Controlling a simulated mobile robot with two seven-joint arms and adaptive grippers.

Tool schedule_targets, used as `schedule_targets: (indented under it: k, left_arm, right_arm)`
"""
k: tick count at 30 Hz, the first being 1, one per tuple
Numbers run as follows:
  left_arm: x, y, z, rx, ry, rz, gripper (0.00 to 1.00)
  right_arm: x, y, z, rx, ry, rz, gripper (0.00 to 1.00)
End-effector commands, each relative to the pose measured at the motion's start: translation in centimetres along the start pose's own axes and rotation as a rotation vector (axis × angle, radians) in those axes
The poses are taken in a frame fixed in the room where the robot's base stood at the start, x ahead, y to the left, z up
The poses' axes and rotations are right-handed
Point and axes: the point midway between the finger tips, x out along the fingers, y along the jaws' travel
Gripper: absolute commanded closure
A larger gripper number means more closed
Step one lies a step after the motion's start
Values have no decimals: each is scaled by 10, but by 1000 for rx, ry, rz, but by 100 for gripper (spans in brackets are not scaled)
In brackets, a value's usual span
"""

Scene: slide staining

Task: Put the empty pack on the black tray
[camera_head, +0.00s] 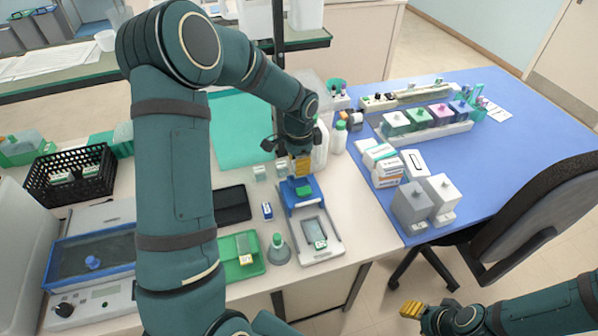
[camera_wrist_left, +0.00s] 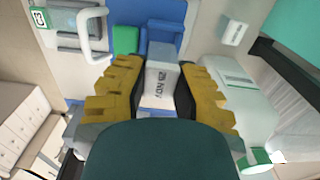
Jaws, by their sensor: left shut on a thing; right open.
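My left gripper (camera_head: 301,168) is above the blue-and-white device (camera_head: 292,208), near its blue end. In the left wrist view my left gripper (camera_wrist_left: 160,95) has its yellow fingers shut on a pale pack (camera_wrist_left: 160,82) printed "25 NOV". The pack's inside is hidden, so I cannot tell that it is empty. In the head view the fingers mostly hide it. The black tray (camera_head: 232,205) lies flat on the white bench, left of the device, and looks bare. My right gripper (camera_head: 411,309) is open at the lower right, away from the bench.
A green tray (camera_head: 240,270), a conical bottle (camera_head: 279,250) and a small blue-and-white item (camera_head: 267,211) are close to the black tray. A green block (camera_head: 304,190) sits on the device. A black basket (camera_head: 72,183) stands at the left. White boxes (camera_head: 388,172) stand on the blue table.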

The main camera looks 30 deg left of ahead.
Motion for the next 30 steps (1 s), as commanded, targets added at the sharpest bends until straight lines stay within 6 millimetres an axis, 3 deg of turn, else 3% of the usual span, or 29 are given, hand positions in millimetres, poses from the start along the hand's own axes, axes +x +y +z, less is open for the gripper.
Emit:
schedule_targets:
  k: [3, 9, 17, 20, 23, 30]
  left_arm:
    - [-26, -1, 0, 0, 3, -4, 100]
    - [-53, 0, 0, 0, 2, -2, 100]
    - [-57, -6, 11, -34, 1, 3, 100]
    - [-50, -16, 34, -104, 3, 8, 100]
    - [-40, -29, 69, -215, 6, 13, 100]
    - [-18, -52, 168, -519, 9, 13, 100]
  right_arm:
    - [-1, 0, 0, 0, 0, 0, 53]
    - [-2, -1, 0, 0, 0, 0, 53]
    - [0, 0, 0, 0, 0, 0, 53]
    - [5, 2, 1, 0, 0, 1, 53]
    - [12, 4, 2, 0, 0, 2, 53]
    - [30, 10, 4, 0, 0, 5, 53]
